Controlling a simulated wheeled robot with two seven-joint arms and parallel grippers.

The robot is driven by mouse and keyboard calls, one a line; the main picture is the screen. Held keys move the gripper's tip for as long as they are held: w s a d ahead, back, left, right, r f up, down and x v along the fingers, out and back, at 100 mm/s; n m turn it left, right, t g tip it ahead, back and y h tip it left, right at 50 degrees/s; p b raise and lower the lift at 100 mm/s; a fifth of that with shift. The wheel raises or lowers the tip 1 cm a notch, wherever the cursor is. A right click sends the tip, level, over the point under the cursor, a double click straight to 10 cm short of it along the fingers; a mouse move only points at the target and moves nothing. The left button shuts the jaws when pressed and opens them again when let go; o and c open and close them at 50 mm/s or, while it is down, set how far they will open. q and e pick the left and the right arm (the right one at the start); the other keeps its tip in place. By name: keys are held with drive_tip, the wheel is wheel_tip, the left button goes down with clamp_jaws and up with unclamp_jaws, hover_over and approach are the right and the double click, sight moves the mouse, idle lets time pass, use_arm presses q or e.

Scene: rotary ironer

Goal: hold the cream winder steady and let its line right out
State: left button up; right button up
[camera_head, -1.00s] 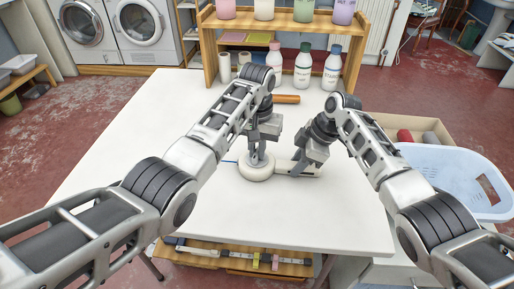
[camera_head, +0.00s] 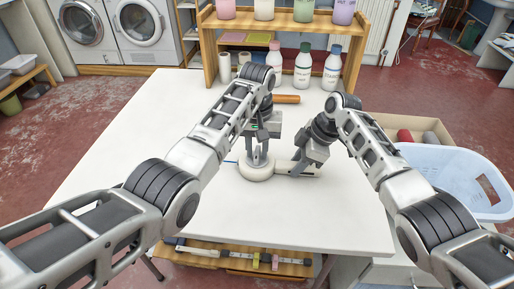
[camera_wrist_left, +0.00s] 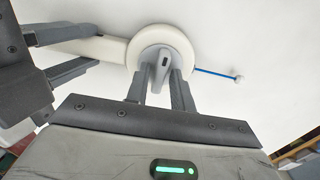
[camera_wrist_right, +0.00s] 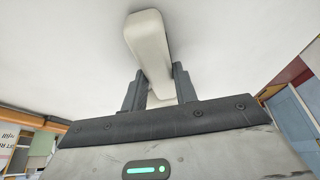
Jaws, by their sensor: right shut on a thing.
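The cream winder (camera_head: 257,173) lies on the white table, a round body with a flat handle reaching right. My right gripper (camera_head: 303,169) is shut on the handle (camera_wrist_right: 150,45), its fingers on either side. A grey turning piece (camera_wrist_left: 163,72) stands on top of the round body. My left gripper (camera_wrist_left: 160,88) is over it, pointing down, with its fingers apart on either side of the piece. Whether they touch it is hard to tell.
A wooden shelf (camera_head: 208,42) with several bottles stands at the table's back, with an orange-brown rod (camera_head: 286,99) before it. A pale blue basket (camera_head: 450,171) stands at the right. The white table (camera_head: 120,150) is clear left of the winder.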

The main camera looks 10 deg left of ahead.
sight(257, 151)
use_arm(q)
drive_tip(key=shift+o, duration=0.3)
wheel_tip(257, 151, up, 12)
idle(0.5)
use_arm(e)
drive_tip(key=o, duration=1.2)
drive_tip(key=shift+c, duration=0.2)
drive_tip(key=shift+r, duration=0.1)
